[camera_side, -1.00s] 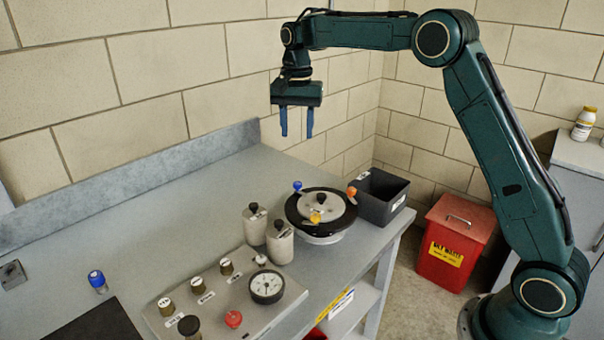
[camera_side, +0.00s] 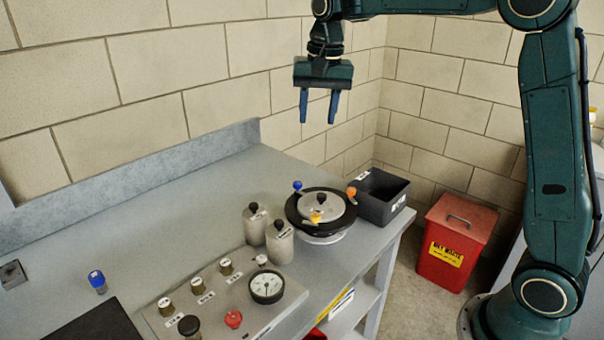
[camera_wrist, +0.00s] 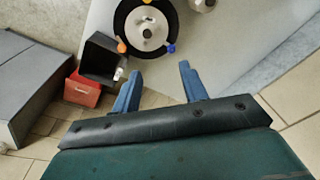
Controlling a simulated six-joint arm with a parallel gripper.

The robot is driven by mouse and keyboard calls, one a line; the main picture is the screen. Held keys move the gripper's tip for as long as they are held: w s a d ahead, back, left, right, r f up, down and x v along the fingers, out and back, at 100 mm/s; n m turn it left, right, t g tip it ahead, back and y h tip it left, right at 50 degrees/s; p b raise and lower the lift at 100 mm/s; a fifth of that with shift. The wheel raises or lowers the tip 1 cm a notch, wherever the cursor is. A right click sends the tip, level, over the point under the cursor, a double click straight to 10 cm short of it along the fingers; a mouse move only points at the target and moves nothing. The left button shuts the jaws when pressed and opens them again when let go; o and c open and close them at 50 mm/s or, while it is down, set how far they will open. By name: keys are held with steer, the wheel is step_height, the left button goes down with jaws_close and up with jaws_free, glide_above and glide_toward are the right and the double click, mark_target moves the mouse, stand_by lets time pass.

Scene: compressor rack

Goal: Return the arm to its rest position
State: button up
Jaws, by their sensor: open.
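My gripper (camera_side: 319,106) hangs in the air above the back of the grey bench, with its blue fingers pointing down. The fingers are apart with nothing between them.
The bench (camera_side: 150,210) carries a round black-rimmed device (camera_side: 321,209), two grey canisters (camera_side: 279,243), a gauge panel (camera_side: 210,312) and a black bin (camera_side: 381,198). A red waste box (camera_side: 455,240) stands on the floor. The air around my gripper is clear.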

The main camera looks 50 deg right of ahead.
steer(key=s+a+r+n+t, duration=0.1)
steer(key=s+n, duration=0.1)
steer(key=s, duration=0.6)
steer(key=s+a+r+n+t, duration=0.1)
steer(key=s+r+n, duration=0.1)
steer(key=s, duration=0.5)
steer(key=s+a+f+n+t, duration=0.1)
steer(key=s+f+n, duration=0.1)
steer(key=s, duration=0.5)
steer(key=s+f+n+t, duration=0.1)
steer(key=s+f+n, duration=0.1)
steer(key=s+f, duration=0.2)
steer(key=shift+s+a+f+n, duration=0.25)
steer(key=shift+s+a+n, duration=0.1)
steer(key=shift+s, duration=1.05)
steer(key=shift+w+r, duration=0.1)
steer(key=shift+w, duration=0.05)
